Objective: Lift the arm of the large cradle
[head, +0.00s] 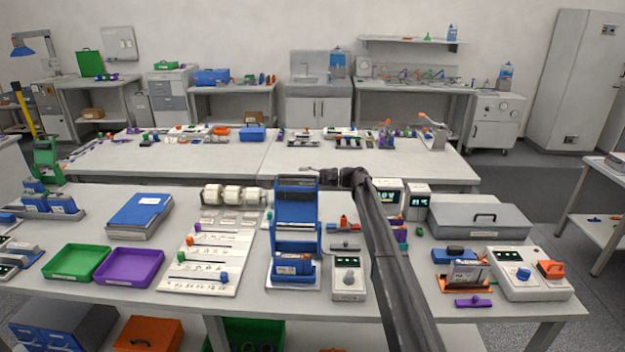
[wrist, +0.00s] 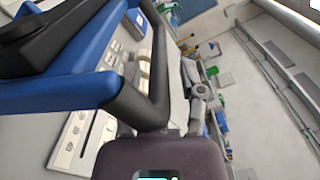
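The large cradle (head: 298,246) is blue and stands on a pale base plate at the middle of the near table. A blue cell sits low at its front. Its arm (head: 296,212) stands upright above it, a blue frame with a dark bar across the top. My gripper (head: 312,173) is at the upper right end of this frame, pointing left. In the wrist view the arm's blue side (wrist: 60,95) and dark bar (wrist: 150,105) are close, right by my gripper (wrist: 155,155). Whether the fingers are closed around the bar is hidden.
A white control box (head: 348,280) with a knob stands right of the cradle. A white board with pegs (head: 205,262) and white rollers (head: 232,195) are to its left. Purple (head: 136,268) and green (head: 76,264) trays lie further left. My arm crosses the table's right middle.

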